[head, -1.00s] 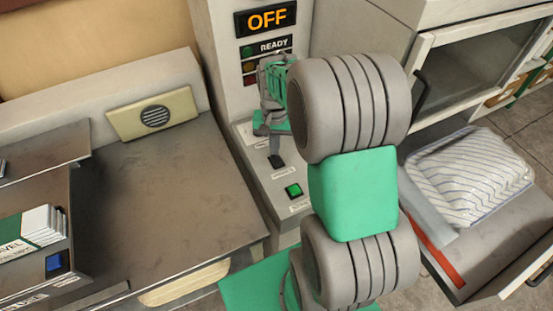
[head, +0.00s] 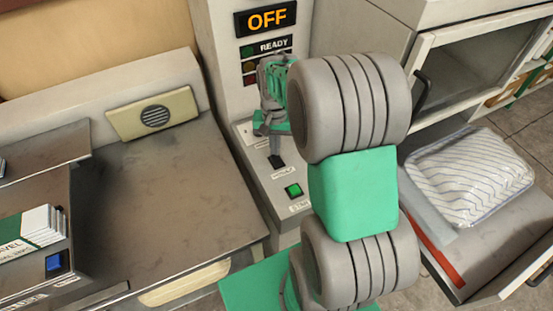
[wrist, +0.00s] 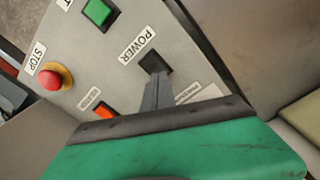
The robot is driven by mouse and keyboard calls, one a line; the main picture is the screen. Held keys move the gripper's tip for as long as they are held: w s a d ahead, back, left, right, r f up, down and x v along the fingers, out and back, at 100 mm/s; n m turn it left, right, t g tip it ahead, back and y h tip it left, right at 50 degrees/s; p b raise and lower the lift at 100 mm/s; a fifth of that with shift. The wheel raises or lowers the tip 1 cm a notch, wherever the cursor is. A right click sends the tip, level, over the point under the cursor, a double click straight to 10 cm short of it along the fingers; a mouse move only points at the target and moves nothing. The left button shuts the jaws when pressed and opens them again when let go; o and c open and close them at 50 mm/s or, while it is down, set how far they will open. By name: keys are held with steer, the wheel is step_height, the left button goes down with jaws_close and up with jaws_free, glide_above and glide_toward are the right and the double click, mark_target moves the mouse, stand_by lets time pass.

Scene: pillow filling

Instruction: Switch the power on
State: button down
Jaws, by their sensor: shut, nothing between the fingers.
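The display (head: 267,18) on the white machine reads OFF in orange letters. In the wrist view a dark power switch (wrist: 153,61) sits on the grey panel beside the printed word POWER. It shows as a small black piece in the head view (head: 277,162). My gripper (head: 274,147) is shut and empty, pointing down at the panel. In the wrist view its closed fingertips (wrist: 155,80) are right at the switch's near edge and cover part of it. I cannot tell whether they touch it.
A green button (wrist: 98,12), a red stop knob (wrist: 52,77) and an orange-red button (wrist: 104,110) share the panel. A metal worktop (head: 170,190) lies to the left. An open drawer with a striped pillow (head: 470,177) is at the right.

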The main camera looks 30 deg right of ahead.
steer(key=shift+f+b, duration=0.6)
steer(key=shift+f, duration=0.45)
steer(key=shift+r, duration=0.15)
step_height(320, 180, up, 7)
steer(key=p, duration=0.5)
stand_by(0.3)
